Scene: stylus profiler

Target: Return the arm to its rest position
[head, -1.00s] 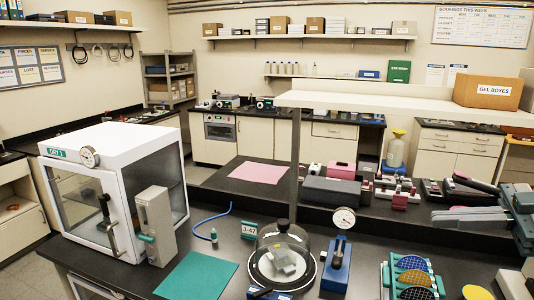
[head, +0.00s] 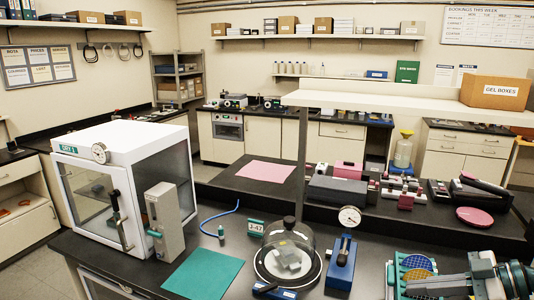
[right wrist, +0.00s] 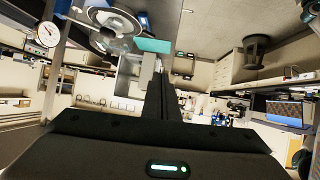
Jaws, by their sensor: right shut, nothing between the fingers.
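My right gripper (head: 410,288) is at the bottom right of the head view, pointing left, with its arm coming in from the right edge. It is shut and empty. Its fingers lie in front of part of the wafer rack (head: 391,275), which holds blue and yellow round discs. In the right wrist view the dark fingers (right wrist: 168,85) are together, with nothing between them. My left gripper is not in view.
A glass bell jar (head: 287,250) and a blue dial gauge stand (head: 341,262) are left of the gripper. A white cabinet (head: 150,140) stands further left, near a green mat (head: 203,272). A pink disc (head: 474,216) lies on the raised bench behind.

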